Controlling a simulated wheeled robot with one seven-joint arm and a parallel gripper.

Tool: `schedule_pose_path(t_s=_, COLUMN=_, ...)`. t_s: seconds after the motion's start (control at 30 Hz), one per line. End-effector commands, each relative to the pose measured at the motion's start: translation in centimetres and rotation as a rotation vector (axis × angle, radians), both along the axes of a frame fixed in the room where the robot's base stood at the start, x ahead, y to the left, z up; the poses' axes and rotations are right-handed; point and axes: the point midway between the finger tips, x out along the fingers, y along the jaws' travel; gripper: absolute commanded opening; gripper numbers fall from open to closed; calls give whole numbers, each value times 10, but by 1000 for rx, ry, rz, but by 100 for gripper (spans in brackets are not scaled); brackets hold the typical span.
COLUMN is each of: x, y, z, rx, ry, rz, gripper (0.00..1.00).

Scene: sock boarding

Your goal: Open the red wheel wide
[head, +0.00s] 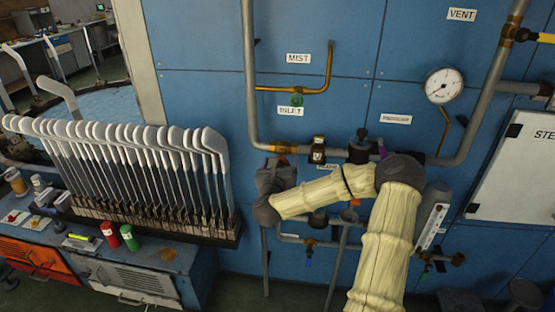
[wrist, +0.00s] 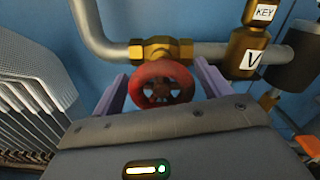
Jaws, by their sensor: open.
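The red wheel (wrist: 158,86) is a small round handwheel on a brass valve body (wrist: 160,48) in a grey pipe, seen in the wrist view. My gripper (wrist: 161,72) is open, with one purple finger on each side of the wheel. Gaps show between the wheel and both fingers. The wheel's lower edge is close to the dark front of my gripper. In the head view, the brass valve (head: 283,148) shows just above my gripper, below the INLET label (head: 290,110). The wheel itself is hidden there.
A rack of grey sock-shaped boards (head: 150,170) stands close to the left of my gripper. To the right are a brass block with KEY and V labels (wrist: 247,50) and a dark fitting (wrist: 292,62). A pressure gauge (head: 443,86) is at upper right.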

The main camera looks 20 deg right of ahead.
Motion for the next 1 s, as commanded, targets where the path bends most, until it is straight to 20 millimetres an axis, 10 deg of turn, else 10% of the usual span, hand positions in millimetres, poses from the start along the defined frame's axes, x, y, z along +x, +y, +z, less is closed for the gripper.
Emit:
schedule_pose_path(t_s=0.27, x=0, y=-4, z=0, rx=0, ry=0, rz=-3, gripper=77)
schedule_pose_path(t_s=0.5, x=0, y=-4, z=0, rx=0, ry=0, rz=-4, gripper=32)
schedule_pose_path(t_s=1.0, x=0, y=-1, z=0, rx=-66, ry=45, rz=-1, gripper=32)
